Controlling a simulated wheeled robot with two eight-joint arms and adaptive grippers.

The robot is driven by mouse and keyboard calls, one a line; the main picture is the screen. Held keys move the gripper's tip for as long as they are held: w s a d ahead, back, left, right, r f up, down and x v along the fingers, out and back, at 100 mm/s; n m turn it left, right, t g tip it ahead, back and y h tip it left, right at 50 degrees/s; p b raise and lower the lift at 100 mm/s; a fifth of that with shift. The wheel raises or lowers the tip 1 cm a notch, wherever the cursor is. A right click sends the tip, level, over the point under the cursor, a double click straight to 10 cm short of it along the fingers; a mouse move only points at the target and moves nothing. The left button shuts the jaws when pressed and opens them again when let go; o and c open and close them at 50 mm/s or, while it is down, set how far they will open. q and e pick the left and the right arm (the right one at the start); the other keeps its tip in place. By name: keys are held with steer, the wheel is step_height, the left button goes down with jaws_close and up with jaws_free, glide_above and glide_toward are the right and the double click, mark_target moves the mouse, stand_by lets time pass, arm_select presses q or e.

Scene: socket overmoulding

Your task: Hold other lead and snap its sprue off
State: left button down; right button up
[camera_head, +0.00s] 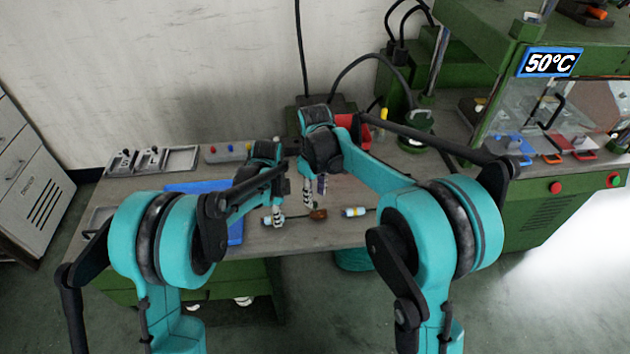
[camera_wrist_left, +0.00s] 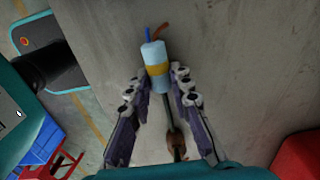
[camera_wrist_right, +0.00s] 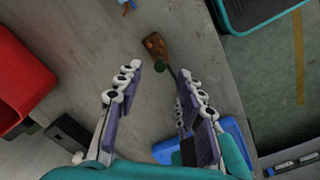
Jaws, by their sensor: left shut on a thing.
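One lead lies on the bench. It has a pale cylinder with a yellow band (camera_wrist_left: 156,66), blue and orange wire ends, a dark cable and a brown moulded end (camera_head: 318,214). My left gripper (camera_head: 279,219) is low at the bench, shut on this lead at the cylinder. My right gripper (camera_head: 315,194) hangs above, near the brown end. In the right wrist view its fingers (camera_wrist_right: 162,70) are apart and empty, with the brown end (camera_wrist_right: 158,47) beyond the tips. I cannot tell the sprue apart from the brown end. A second pale, yellow-banded lead (camera_head: 354,212) lies to the right.
A blue tray or mat (camera_head: 236,232) lies left of the grippers. Grey trays (camera_head: 180,160) stand at the back left. A red bin (camera_head: 348,122) is behind my right gripper.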

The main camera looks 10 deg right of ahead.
mark_target(316, 203)
step_height(316, 203, down, 5)
steer(key=shift+r, duration=0.1)
stand_by(0.3)
jaws_close()
steer(key=shift+d, duration=0.15)
stand_by(0.6)
steer(key=shift+r, duration=0.15)
steer(key=shift+r, duration=2.85)
